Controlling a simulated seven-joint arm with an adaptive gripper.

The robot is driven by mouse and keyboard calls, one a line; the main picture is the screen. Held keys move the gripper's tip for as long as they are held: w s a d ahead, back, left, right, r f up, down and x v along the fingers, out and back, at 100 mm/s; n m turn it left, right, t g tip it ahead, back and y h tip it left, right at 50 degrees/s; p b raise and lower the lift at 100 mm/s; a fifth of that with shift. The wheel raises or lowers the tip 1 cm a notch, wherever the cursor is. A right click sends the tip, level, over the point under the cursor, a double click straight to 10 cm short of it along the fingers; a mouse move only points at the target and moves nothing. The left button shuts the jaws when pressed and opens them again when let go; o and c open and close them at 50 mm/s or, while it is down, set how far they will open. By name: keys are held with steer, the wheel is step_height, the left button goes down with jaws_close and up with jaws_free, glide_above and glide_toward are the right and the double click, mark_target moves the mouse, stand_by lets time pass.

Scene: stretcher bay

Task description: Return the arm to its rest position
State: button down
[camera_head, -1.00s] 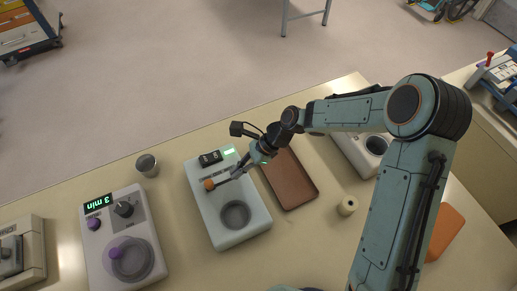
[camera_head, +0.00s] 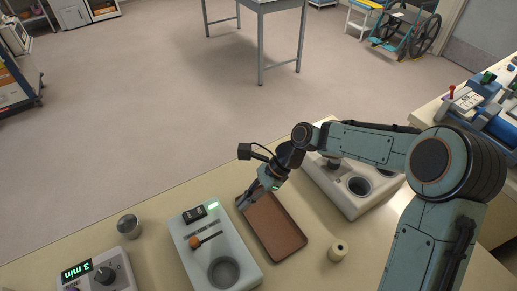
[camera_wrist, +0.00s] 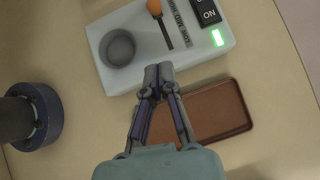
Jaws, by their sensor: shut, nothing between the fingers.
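My gripper (camera_head: 250,198) is above the left end of the brown tray (camera_head: 294,250) in the head view. Its fingers are together and hold nothing. In the wrist view the closed fingertips (camera_wrist: 158,72) show in front of the edge between the brown tray (camera_wrist: 241,112) and the white device (camera_wrist: 140,75). The white device (camera_head: 238,263) has a lit green light, a dark round well and an orange-knobbed lever (camera_head: 195,242). The fingers are apart from the lever. My arm reaches in from the right.
A metal cup (camera_head: 129,226) and a timer box reading "3 min" (camera_head: 103,272) stand at the left. A cream spool (camera_head: 338,251) stands right of the tray. A white unit with round wells (camera_head: 342,199) is behind it, below my arm. The counter's front right is bare.

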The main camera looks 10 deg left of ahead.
steer(key=shift+a, duration=0.1)
steer(key=s+d+r+n+t+h, duration=0.1)
steer(key=s+d+r+t+h, duration=0.4)
steer(key=d+r, duration=0.55)
steer(key=s+d+f+n, duration=0.2)
steer(key=s+d+n, duration=0.7)
steer(key=s+n, duration=0.2)
steer(key=shift+s+h, duration=0.3)
steer(key=shift+s, duration=0.3)
stand_by(1.2)
